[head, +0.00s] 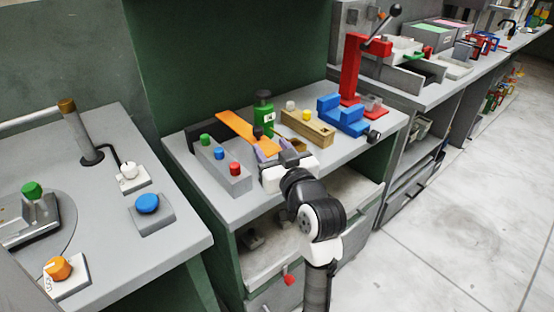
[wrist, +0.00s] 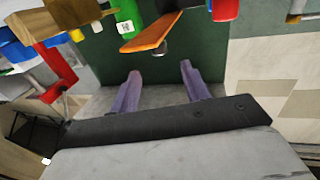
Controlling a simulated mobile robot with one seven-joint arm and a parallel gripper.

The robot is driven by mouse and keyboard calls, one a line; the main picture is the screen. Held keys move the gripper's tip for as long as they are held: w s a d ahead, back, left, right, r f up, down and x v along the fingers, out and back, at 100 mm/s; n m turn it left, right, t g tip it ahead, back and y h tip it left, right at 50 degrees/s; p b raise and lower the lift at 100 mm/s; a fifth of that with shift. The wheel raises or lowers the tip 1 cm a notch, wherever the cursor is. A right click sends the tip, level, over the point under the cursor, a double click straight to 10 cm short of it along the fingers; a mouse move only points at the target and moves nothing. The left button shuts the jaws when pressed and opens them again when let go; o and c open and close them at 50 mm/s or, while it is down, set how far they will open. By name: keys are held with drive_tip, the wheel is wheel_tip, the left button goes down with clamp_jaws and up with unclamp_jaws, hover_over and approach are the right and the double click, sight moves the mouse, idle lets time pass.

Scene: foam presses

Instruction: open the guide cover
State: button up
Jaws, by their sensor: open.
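A long flat orange plate, which looks like the guide cover (head: 238,128), lies slantwise on the middle bench in the head view, beside a green press with a dark top (head: 264,106). A dark round knob (head: 257,131) shows near its front end. In the wrist view the orange plate (wrist: 150,36) is at the top centre, beyond my fingertips. My gripper (head: 271,146) is at the front of the plate, its purple fingers apart with nothing between them; they also show in the wrist view (wrist: 160,70). I cannot tell how far the plate is tilted, and my gripper partly hides its front end.
A grey box with green, blue and red buttons (head: 228,174) stands left of my gripper. A wooden block (head: 307,127), a blue fixture (head: 341,116) and a red lever press (head: 352,70) stand to the right. The bench's front edge is under my wrist.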

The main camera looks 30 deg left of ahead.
drive_tip(key=shift+v, duration=1.15)
